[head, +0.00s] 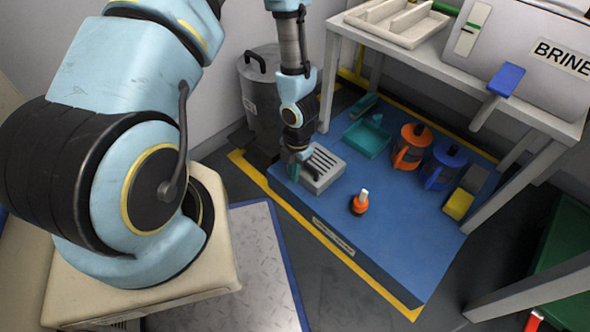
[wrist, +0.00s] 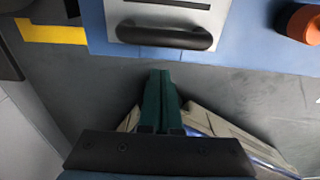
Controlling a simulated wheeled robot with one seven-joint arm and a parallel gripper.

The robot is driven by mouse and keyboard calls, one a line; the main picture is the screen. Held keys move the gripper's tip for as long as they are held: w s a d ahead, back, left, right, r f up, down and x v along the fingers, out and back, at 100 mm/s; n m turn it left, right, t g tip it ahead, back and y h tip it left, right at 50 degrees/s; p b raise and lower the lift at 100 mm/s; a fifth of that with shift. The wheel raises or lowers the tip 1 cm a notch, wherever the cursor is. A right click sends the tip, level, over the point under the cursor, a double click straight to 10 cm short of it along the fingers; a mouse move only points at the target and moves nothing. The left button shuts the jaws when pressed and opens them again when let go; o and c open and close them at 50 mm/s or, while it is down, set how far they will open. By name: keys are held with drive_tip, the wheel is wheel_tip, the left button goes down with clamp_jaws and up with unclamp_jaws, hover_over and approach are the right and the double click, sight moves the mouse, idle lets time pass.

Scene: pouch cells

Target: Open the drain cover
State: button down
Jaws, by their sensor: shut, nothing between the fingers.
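The drain cover (head: 322,170) is a light grey slotted plate at the near left corner of a blue platform. In the wrist view the drain cover (wrist: 205,54) shows at the top, with a dark bar handle (wrist: 165,35) across its near side. The cover looks closed and flat. My gripper (head: 300,168) is at the cover's left side in the head view. In the wrist view my gripper (wrist: 162,78) has its green fingers shut and empty, pointing at the handle, with their tips just short of it in the picture. I cannot tell whether they touch.
A grey bin (head: 262,95) stands behind my gripper. A white table (head: 440,65) overhangs the back.

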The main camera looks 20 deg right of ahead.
sight(302, 175)
drive_tip(key=shift+w+d+r+p, duration=0.2)
drive_tip(key=shift+w+d+p, duration=0.2)
drive_tip(key=shift+d+p, duration=0.5)
drive_tip(key=shift+w+d+r+p, duration=0.4)
drive_tip(key=shift+d+p, duration=0.15)
drive_tip(key=shift+p, duration=0.15)
drive_tip(key=shift+r, duration=0.1)
